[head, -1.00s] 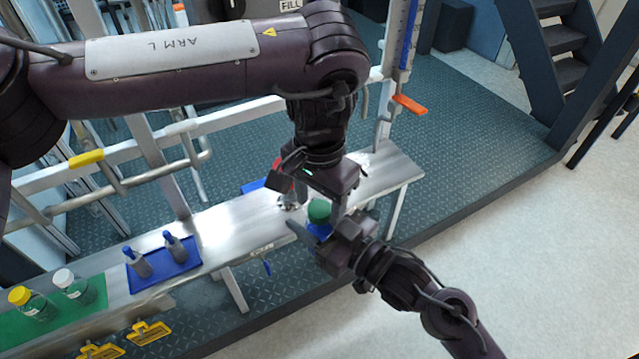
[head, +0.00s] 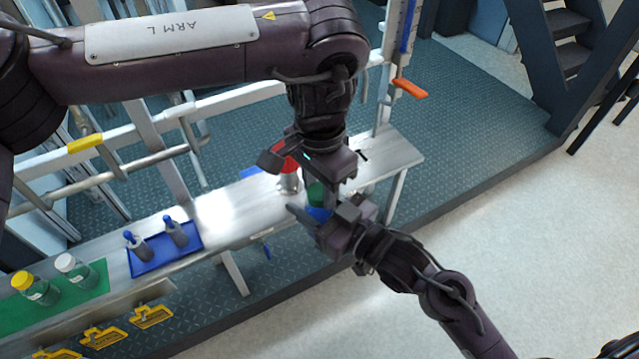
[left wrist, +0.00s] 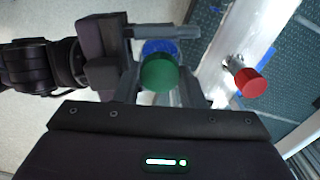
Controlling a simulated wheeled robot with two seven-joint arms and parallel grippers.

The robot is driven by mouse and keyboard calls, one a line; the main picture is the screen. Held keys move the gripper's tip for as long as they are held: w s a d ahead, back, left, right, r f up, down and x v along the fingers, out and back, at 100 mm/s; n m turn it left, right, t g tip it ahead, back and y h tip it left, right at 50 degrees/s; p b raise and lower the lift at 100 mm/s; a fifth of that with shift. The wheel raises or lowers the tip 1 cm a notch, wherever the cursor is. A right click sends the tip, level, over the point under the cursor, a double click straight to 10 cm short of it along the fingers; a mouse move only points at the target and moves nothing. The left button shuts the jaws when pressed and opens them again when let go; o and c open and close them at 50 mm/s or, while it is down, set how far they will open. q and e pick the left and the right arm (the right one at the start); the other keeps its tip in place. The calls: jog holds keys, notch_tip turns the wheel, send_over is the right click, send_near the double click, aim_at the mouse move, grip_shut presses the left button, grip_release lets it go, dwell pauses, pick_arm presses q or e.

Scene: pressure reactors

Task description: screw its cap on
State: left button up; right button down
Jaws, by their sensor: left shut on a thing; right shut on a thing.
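The green cap (head: 316,192) is between the fingers of my left gripper (head: 326,188), which is shut on it from above. In the left wrist view the green cap (left wrist: 160,75) lies between the fingertips. Directly under it is a blue body (head: 319,214), which looks like a bottle and also shows in the left wrist view (left wrist: 160,46). My right gripper (head: 322,217) is shut on this blue body from the front right. The cap is at the top of the blue body; whether any thread is engaged cannot be seen.
A red-topped metal piece (left wrist: 250,82) stands close by on the steel bench (head: 235,215). To the left are a blue tray (head: 150,262) with two blue-tipped bottles and a green mat (head: 60,308) with yellow-capped and white-capped bottles. The bench's right end is mostly clear.

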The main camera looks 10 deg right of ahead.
pick_arm(q)
jog(key=m, duration=0.4)
jog(key=shift+w, duration=0.1)
jog(key=m, duration=0.4)
jog(key=shift+m, duration=0.4)
jog(key=m, duration=1.2)
jog(key=shift+m, duration=0.4)
jog(key=m, duration=0.7)
jog(key=o, duration=1.1)
